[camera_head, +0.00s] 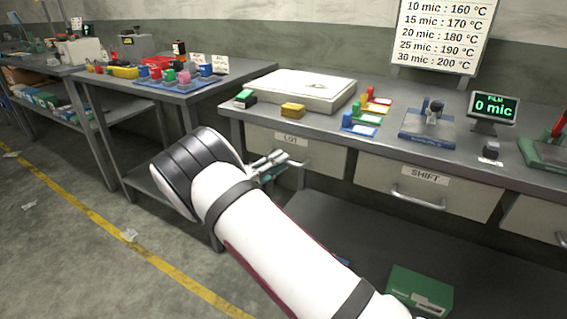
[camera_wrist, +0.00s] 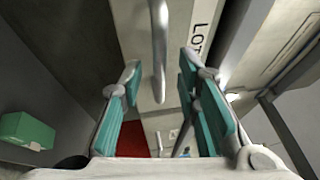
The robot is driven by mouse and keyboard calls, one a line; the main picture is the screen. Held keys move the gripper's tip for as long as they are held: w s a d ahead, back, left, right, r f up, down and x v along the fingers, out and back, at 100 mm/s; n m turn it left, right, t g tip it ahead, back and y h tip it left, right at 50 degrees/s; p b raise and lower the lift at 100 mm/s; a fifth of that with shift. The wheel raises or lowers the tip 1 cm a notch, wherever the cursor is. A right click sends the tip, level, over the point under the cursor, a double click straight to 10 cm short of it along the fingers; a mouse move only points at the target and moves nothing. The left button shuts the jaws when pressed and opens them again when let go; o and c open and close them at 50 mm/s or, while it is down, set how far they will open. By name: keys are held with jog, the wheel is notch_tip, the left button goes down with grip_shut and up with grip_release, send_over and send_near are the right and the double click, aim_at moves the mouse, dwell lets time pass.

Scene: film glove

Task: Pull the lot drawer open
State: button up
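The lot drawer (camera_head: 325,158) is the left drawer under the near workbench, with a pale front and a "LOT" label (camera_head: 290,140). Its front looks flush with the bench, so it appears shut. The metal bar handle (camera_wrist: 159,50) runs lengthwise in the wrist view, in the gap between my fingers. My gripper (camera_head: 276,164) is at the drawer front, just below the label. It is open, with a teal-padded finger on each side of the handle in the wrist view (camera_wrist: 160,88). I see no finger clearly touching the handle. In the head view my gripper partly hides the handle.
The shift drawer (camera_head: 425,190) is to the right. The bench top (camera_head: 385,130) holds a white flat device (camera_head: 305,90), coloured blocks and a display (camera_head: 492,107). A green box (camera_head: 420,288) lies on the lower shelf. Another bench (camera_head: 235,72) stands at left, beyond a floor gap.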

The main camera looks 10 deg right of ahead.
jog(key=shift+x, duration=1.05)
grip_shut()
jog(key=shift+s+a, duration=0.1)
